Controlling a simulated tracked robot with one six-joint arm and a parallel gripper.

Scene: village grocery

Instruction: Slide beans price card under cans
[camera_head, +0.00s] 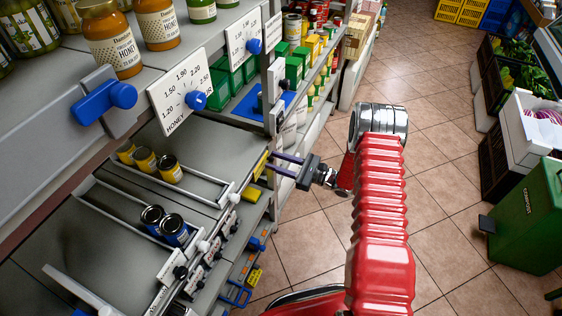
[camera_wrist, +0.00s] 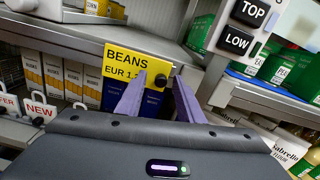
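The yellow beans price card (camera_wrist: 125,62), reading BEANS and EUR 1 with the rest covered, stands at the shelf's front edge with a black knob (camera_wrist: 160,81) at its right side. It also shows in the head view (camera_head: 260,166). My gripper (camera_wrist: 161,78) is open, its purple fingers apart. The left fingertip overlaps the card, and the knob appears between the tips; contact cannot be told. In the head view my gripper (camera_head: 271,161) points left at the card. Yellow-labelled cans (camera_head: 170,169) and blue-labelled cans (camera_head: 174,231) stand in separate shelf lanes to the left.
White dividers (camera_head: 120,211) separate the lanes. Above, a honey dial sign (camera_head: 181,92) and blue knobs (camera_head: 196,100) stick out from the upper shelf. Tiled floor (camera_head: 310,230) is open on the right, with a green bin (camera_head: 530,220) beyond.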

